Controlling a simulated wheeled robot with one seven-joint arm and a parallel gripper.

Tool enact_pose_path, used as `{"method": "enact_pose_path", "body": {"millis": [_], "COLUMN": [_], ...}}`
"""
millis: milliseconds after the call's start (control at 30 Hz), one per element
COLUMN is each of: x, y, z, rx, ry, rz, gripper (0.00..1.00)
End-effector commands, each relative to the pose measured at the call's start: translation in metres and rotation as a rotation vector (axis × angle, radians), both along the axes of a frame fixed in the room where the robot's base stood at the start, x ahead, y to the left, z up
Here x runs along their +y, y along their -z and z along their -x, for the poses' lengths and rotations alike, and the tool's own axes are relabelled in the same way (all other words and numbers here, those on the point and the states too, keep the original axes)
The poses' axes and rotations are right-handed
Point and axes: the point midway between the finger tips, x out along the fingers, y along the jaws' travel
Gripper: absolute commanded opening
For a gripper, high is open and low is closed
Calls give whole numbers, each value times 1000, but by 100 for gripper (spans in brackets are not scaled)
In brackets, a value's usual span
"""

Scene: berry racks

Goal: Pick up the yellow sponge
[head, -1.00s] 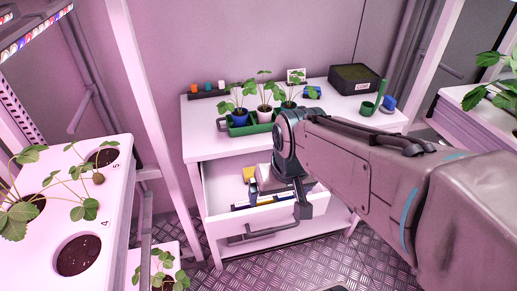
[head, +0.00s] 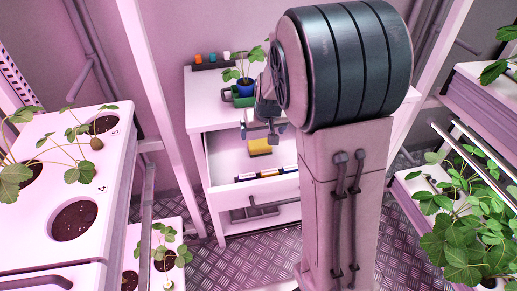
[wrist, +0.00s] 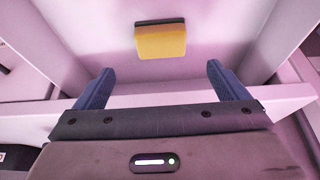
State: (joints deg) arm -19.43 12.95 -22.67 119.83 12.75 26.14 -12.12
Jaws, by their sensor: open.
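The yellow sponge (head: 260,147) lies in the open white drawer (head: 222,162) of the white cabinet. In the wrist view the sponge (wrist: 161,42) is a yellow block with a dark layer along its far edge, just beyond the fingertips and roughly centred between them. My gripper (wrist: 157,72) has its two blue fingers spread wide with nothing between them. In the head view my gripper (head: 264,135) is close to the drawer and small; my arm hides part of the cabinet.
Marker-like sticks (head: 262,173) lie near the drawer's front. A blue pot (head: 247,88) with a plant stands by a green tray (head: 238,98) on the cabinet top. White planters (head: 112,160) with strawberry plants stand at the left; leafy plants (head: 465,235) are at the right.

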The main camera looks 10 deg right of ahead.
Motion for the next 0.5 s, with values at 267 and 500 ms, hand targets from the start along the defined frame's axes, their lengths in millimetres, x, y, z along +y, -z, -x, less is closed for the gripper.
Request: {"method": "enact_pose_path", "body": {"millis": [267, 500], "x": [0, 0], "y": [36, 56], "z": [-14, -21], "rx": [0, 3], "ry": [1, 1], "rz": [0, 1], "gripper": [94, 94]}}
